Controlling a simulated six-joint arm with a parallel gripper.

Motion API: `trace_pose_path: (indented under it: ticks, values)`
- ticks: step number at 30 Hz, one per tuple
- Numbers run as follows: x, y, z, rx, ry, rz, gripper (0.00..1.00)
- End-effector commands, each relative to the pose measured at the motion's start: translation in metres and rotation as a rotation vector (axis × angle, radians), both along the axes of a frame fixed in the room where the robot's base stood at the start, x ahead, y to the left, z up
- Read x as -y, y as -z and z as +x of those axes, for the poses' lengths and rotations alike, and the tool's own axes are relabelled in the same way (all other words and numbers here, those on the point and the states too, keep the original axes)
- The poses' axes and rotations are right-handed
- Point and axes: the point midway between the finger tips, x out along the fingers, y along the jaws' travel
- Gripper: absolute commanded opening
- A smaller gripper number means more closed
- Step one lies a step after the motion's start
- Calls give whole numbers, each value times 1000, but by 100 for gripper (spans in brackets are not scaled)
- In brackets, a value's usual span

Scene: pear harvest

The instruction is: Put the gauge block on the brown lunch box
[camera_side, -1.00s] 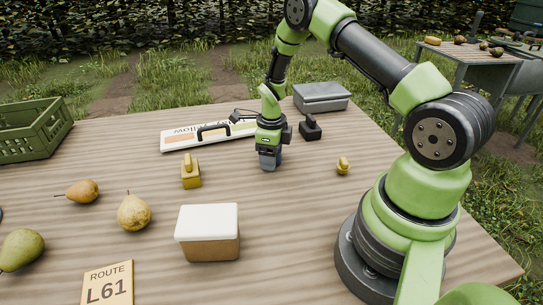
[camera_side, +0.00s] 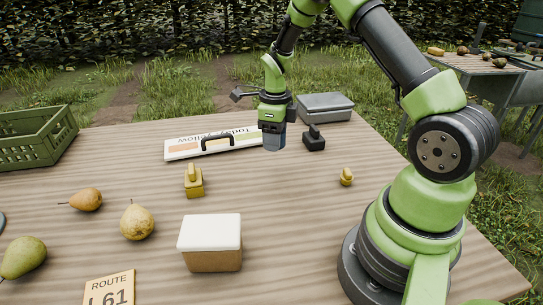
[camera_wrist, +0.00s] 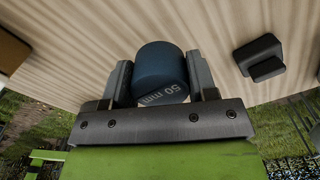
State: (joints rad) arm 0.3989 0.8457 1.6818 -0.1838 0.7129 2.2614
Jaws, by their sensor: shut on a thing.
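My gripper (camera_wrist: 160,82) is shut on the gauge block (camera_wrist: 161,70), a dark blue rounded block marked "50 mm". In the side view my gripper (camera_side: 273,140) points down over the back middle of the table, with the block between its fingers mostly hidden and apparently clear of the tabletop. The brown lunch box (camera_side: 212,261), brown with a white lid, stands at the front middle, nearer the camera and left of my gripper. Its lid is bare.
A black handled block (camera_side: 313,141) stands just right of my gripper, a grey case (camera_side: 325,107) behind it. A white sign (camera_side: 185,150) lies left. A yellow handled block (camera_side: 194,186), a small yellow one (camera_side: 346,177), pears (camera_side: 137,222) and a route card (camera_side: 109,290) are around.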

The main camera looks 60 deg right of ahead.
Motion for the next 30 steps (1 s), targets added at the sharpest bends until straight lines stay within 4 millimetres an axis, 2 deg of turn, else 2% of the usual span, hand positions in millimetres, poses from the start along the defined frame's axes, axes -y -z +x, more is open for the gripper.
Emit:
trace_pose_path:
  ticks: [2, 5, 8, 12, 15, 18, 21, 26, 30]
  values:
    - [-5, -11, 2, 2, -27, -1, 28]
    - [-24, -23, 7, 3, -125, -1, 28]
    - [-59, -35, 14, 3, -312, -1, 28]
    - [-126, -57, 14, 4, -673, -1, 28]
    - [-173, -72, 5, 5, -937, -1, 28]
    - [-212, -84, -9, 4, -1172, 0, 28]
    - [-240, -94, -23, 5, -1356, 0, 28]
    - [-264, -101, -39, 2, -1528, 2, 28]
    - [-269, -86, -44, -5, -1573, 4, 28]
